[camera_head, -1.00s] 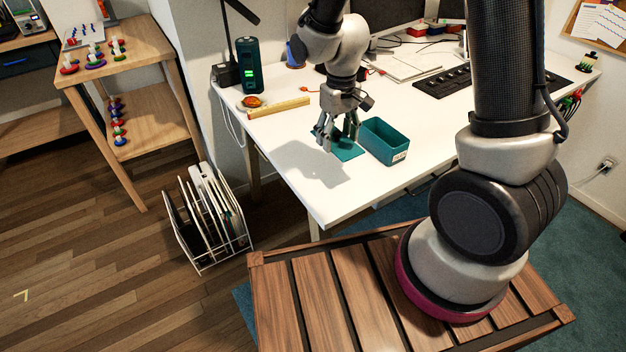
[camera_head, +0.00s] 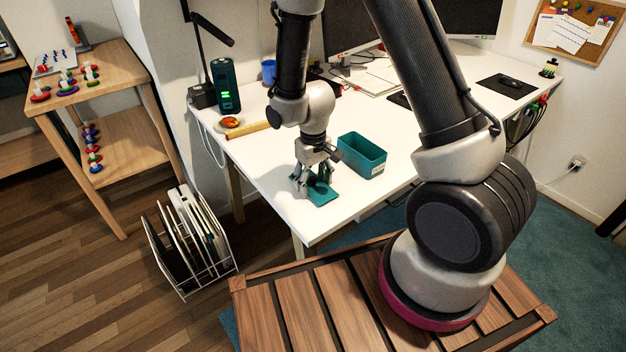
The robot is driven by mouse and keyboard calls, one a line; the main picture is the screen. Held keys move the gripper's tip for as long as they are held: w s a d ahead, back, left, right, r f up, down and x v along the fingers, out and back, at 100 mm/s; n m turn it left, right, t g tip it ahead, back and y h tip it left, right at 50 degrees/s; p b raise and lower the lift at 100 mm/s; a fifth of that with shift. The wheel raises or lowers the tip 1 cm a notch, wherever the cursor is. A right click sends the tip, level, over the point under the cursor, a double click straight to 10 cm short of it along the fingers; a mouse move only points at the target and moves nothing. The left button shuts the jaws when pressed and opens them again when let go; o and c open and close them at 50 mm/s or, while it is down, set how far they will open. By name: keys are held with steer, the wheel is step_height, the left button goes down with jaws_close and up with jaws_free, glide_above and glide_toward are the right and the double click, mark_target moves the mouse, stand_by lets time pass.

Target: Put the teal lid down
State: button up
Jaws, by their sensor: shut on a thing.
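The teal lid (camera_head: 321,194) is a flat square plate at the front left part of the white desk. My gripper (camera_head: 312,189) points down over it and is shut on it, with fingers on both sides of its middle. The lid looks level and at or just above the desk top; I cannot tell whether it touches. A teal open box (camera_head: 362,155) stands upright on the desk, to the right of and behind the lid, apart from it. The underside of the lid is hidden.
The white desk (camera_head: 270,170) is clear left of and in front of my gripper. A wire rack (camera_head: 190,245) stands on the floor left.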

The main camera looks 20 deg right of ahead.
steer(key=shift+f, duration=0.1)
steer(key=o, duration=1)
steer(key=shift+c, duration=0.2)
step_height(320, 180, up, 12)
step_height(320, 180, up, 14)
steer(key=m+t, duration=0.2)
glide_above(313, 178)
steer(key=s+d, duration=0.6)
steer(key=d, duration=0.2)
steer(key=s+d+r+t, duration=0.1)
steer(key=s+d+r, duration=0.2)
steer(key=s, duration=0.3)
steer(key=s+d+r+m+t, duration=0.1)
steer(key=s+d+r, duration=0.3)
steer(key=s, duration=0.3)
steer(key=shift+r+m, duration=0.3)
steer(key=shift+r, duration=0.25)
